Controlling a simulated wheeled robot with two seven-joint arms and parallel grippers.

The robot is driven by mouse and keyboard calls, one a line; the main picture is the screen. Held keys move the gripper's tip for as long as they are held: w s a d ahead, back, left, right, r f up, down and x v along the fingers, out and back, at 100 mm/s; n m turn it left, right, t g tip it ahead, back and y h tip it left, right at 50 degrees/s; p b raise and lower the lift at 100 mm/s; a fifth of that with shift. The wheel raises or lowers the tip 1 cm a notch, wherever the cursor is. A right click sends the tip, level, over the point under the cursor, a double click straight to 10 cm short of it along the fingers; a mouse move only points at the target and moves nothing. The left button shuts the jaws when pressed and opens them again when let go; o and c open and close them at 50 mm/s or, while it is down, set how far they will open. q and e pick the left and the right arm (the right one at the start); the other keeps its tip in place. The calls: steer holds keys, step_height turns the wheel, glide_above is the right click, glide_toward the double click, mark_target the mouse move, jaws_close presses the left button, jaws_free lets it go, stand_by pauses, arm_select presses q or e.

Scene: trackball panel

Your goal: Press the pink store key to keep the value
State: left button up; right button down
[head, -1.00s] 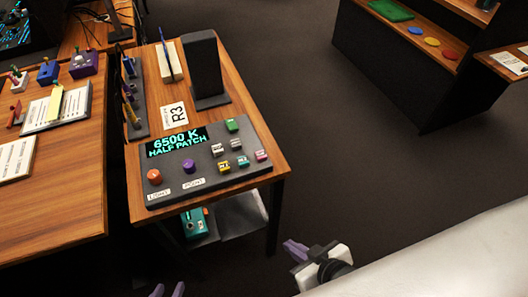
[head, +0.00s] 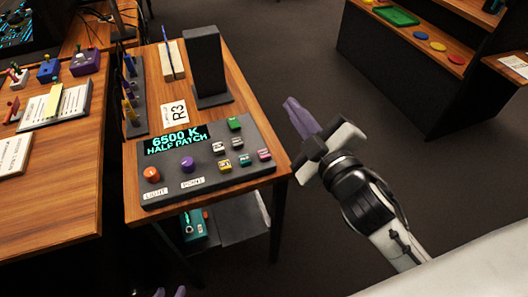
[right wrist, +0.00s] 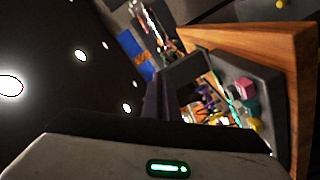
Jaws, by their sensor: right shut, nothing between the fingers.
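The pink key (head: 264,155) is at the right end of the lower key row on the dark panel (head: 160,202). It also shows in the right wrist view (right wrist: 243,87). The panel's display (head: 176,140) reads "6500 K HALF PATCH". My right gripper (head: 289,102) is shut and empty, raised to the right of the panel and apart from the pink key. My left gripper (head: 169,292) shows only its purple fingertips at the bottom edge, standing apart.
A yellow key (head: 225,166) and other keys sit close to the pink one. An orange ball (head: 151,174) and a purple ball (head: 187,164) are on the panel's left. A black upright block (head: 206,62) stands behind. Open floor lies right of the table.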

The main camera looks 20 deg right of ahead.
steer(key=a+r+n+t+y, duration=0.2)
steer(key=a+r+n+y, duration=0.15)
steer(key=r, duration=0.25)
steer(key=a+r+n+t+y, duration=0.1)
steer(key=a+r+n+y, duration=0.1)
steer(key=r+n, duration=0.35)
steer(key=s+a+r+n+g+y, duration=0.3)
steer(key=a+n+g+y, duration=0.35)
steer(key=n, duration=0.45)
steer(key=s+a+r+n+g+y, duration=0.4)
steer(key=n+y, duration=0.3)
steer(key=n, duration=0.4)
step_height(320, 180, down, 12)
steer(key=w+d+n+g+h+b, duration=0.1)
steer(key=n+g+h, duration=0.4)
steer(key=n+h, duration=0.45)
steer(key=w+d+f+n+t+h, duration=0.1)
steer(key=w+d+f+n+h, duration=0.1)
steer(key=d, duration=0.7)
steer(key=w+f+h, duration=0.1)
steer(key=w+h, duration=0.1)
steer(key=shift+w+n+t, duration=0.3)
steer(key=shift+n+t, duration=0.05)
